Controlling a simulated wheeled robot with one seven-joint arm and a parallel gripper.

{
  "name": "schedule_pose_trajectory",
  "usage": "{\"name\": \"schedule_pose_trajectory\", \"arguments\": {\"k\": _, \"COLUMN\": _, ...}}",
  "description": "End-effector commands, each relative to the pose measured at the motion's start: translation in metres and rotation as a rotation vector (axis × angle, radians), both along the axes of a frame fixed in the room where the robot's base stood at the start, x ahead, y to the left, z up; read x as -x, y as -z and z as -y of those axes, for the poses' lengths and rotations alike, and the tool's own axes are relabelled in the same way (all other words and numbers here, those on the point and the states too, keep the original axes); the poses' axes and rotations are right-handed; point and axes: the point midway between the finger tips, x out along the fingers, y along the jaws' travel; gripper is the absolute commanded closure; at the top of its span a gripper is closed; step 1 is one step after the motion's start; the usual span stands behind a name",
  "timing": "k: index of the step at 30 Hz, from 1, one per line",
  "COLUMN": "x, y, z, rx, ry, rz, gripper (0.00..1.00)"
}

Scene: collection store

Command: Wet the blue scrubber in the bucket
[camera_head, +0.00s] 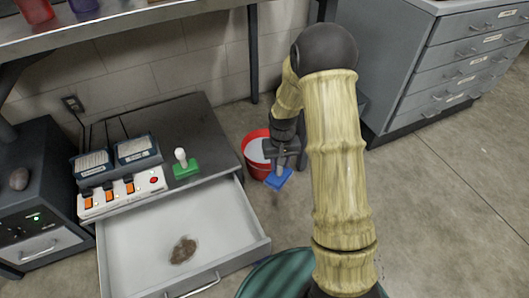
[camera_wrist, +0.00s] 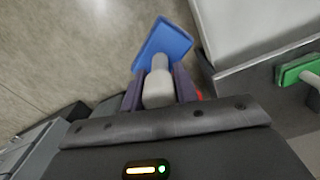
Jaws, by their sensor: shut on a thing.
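The blue scrubber (camera_head: 279,178) has a flat blue pad and a pale handle. My gripper (camera_head: 281,158) is shut on the handle, with the pad pointing down. In the wrist view, the blue pad (camera_wrist: 165,42) shows beyond my gripper (camera_wrist: 158,88), with floor around it. The red bucket (camera_head: 248,137) stands on the floor right of the cabinet, with a pale surface inside. A red sliver shows beside one finger in the wrist view.
A cabinet with an open drawer (camera_head: 262,246) holding a brown thing (camera_head: 183,250) stands left of the bucket. On its top are a green scrubber (camera_head: 186,168) and a switch panel (camera_head: 121,195). A grey drawer unit (camera_head: 440,65) stands right. Floor at right is clear.

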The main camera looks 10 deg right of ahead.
Motion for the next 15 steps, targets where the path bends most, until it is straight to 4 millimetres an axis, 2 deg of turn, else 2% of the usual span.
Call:
{"name": "schedule_pose_trajectory", "arguments": {"k": 5, "x": 0.0, "y": -0.004, "z": 0.0, "rx": 0.0, "ry": -0.001, "rz": 0.001, "gripper": 0.89}}
{"name": "schedule_pose_trajectory", "arguments": {"k": 8, "x": 0.0, "y": -0.016, "z": 0.0, "rx": 0.0, "ry": -0.001, "rz": 0.001, "gripper": 0.89}}
{"name": "schedule_pose_trajectory", "arguments": {"k": 15, "x": 0.0, "y": -0.065, "z": 0.0, "rx": 0.0, "ry": -0.001, "rz": 0.001, "gripper": 0.89}}
